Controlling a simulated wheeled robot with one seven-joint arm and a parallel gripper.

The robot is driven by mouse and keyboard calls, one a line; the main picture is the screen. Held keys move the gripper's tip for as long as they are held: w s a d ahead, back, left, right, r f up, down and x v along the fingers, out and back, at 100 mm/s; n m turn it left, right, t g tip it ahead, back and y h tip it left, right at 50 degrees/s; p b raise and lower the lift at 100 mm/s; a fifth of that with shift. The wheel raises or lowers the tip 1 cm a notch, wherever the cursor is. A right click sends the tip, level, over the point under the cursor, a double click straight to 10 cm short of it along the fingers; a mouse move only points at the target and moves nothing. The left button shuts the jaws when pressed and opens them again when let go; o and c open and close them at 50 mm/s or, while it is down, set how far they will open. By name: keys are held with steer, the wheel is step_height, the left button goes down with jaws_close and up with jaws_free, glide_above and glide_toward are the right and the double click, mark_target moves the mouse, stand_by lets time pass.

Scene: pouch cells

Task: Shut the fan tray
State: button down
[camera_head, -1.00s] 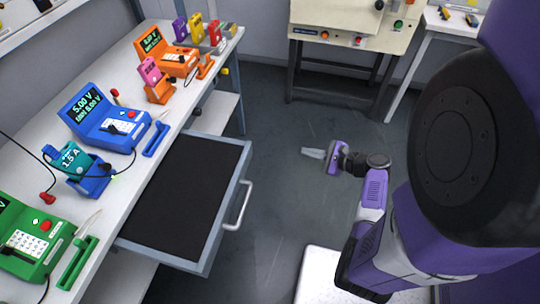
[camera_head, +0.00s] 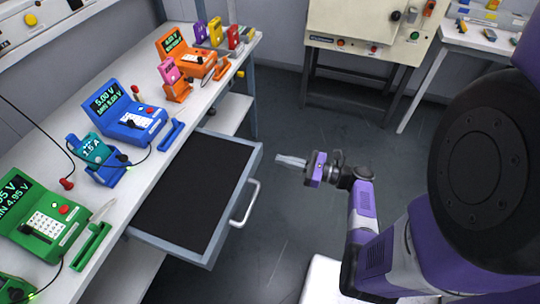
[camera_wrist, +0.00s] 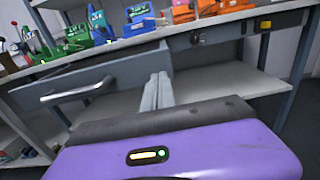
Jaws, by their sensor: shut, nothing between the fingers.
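The tray that I take for the fan tray is an open grey drawer (camera_head: 196,196) with a dark lining, pulled out from under the workbench. Its silver bar handle (camera_head: 245,204) is on the front face. In the wrist view the drawer front (camera_wrist: 115,78) and the handle (camera_wrist: 78,92) show at left. My gripper (camera_head: 280,159) is to the right of the drawer, apart from it, with its fingers pointing left. In the wrist view the gripper fingers (camera_wrist: 157,88) are together, with nothing between them.
The workbench (camera_head: 100,215) carries a green meter (camera_head: 38,215), a blue meter (camera_head: 130,112) and an orange meter (camera_head: 188,55). A cream cabinet (camera_head: 365,22) on a dark stand is at the back. The floor (camera_head: 290,205) between drawer and arm is clear.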

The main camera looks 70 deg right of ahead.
mark_target(261, 154)
steer(key=shift+w+a, duration=0.1)
steer(key=shift+w, duration=2.35)
steer(key=shift+w, duration=0.3)
steer(key=w+b, duration=0.2)
steer(key=w, duration=0.6)
steer(key=w+b, duration=0.2)
steer(key=w, duration=0.6)
steer(key=w+a+b, duration=0.1)
steer(key=w+b, duration=0.1)
steer(key=w, duration=0.6)
steer(key=shift+w+f, duration=0.1)
steer(key=shift+w, duration=0.3)
steer(key=shift+w+r, duration=0.2)
steer(key=shift+w, duration=0.1)
steer(key=shift+w+r, duration=0.1)
steer(key=shift+a, duration=0.1)
